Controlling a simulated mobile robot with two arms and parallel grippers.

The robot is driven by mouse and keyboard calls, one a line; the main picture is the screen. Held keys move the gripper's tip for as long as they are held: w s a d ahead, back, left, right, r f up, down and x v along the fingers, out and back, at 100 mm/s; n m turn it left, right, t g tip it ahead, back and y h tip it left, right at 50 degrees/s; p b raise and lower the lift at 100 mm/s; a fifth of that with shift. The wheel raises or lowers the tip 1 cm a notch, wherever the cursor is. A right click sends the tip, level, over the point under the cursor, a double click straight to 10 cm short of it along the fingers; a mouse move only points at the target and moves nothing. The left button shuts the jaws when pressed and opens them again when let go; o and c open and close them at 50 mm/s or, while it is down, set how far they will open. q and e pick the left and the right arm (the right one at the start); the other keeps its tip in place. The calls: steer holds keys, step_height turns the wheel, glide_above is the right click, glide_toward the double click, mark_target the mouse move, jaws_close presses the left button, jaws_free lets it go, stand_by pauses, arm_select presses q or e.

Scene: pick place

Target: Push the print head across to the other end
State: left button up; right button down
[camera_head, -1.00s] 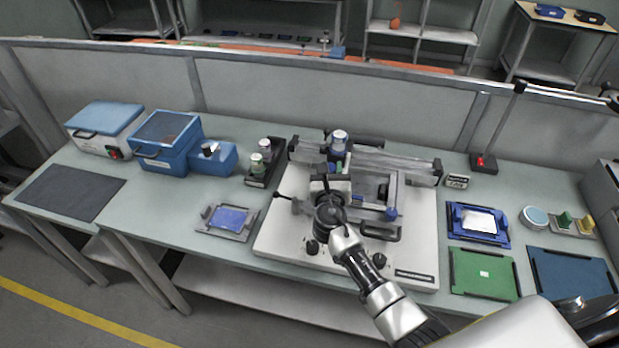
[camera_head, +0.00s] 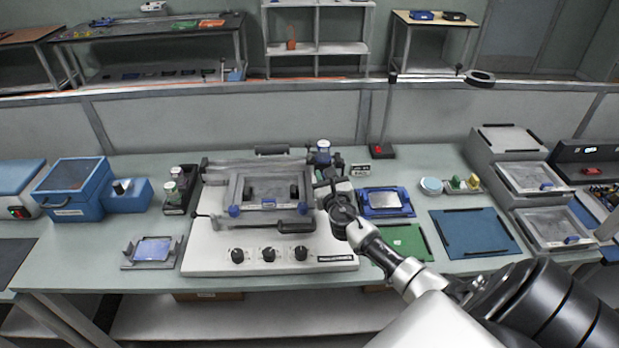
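The printer (camera_head: 205,262) is a white-based bench machine with a framed screen (camera_head: 272,186), blue knobs and a black front handle (camera_head: 294,226). The print head (camera_head: 323,157), with a blue and white top, is at the right end of the machine, just beyond the screen frame. My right gripper (camera_head: 331,184) is at the machine's right edge, in front of the print head and seemingly against its lower part. The contact and the fingertips are hard to make out, so I cannot tell whether it is open or shut. My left gripper is not in view.
Left of the machine are a small fixture with a blue plate (camera_head: 152,250), a jar holder (camera_head: 181,190) and a blue box (camera_head: 73,189). To the right are a blue tray (camera_head: 385,202), a green mat (camera_head: 413,243), a blue mat (camera_head: 474,233) and stacked grey trays (camera_head: 551,230).

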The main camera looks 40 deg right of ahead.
steer(key=shift+s+d, duration=0.3)
steer(key=shift+d, duration=0.15)
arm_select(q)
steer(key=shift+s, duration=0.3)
arm_select(e)
steer(key=c, duration=1.3)
jaws_free()
steer(key=shift+c, duration=0.2)
steer(key=o, duration=0.5)
steer(key=shift+s+d, duration=0.15)
steer(key=shift+d, duration=0.05)
steer(key=shift+c, duration=0.2)
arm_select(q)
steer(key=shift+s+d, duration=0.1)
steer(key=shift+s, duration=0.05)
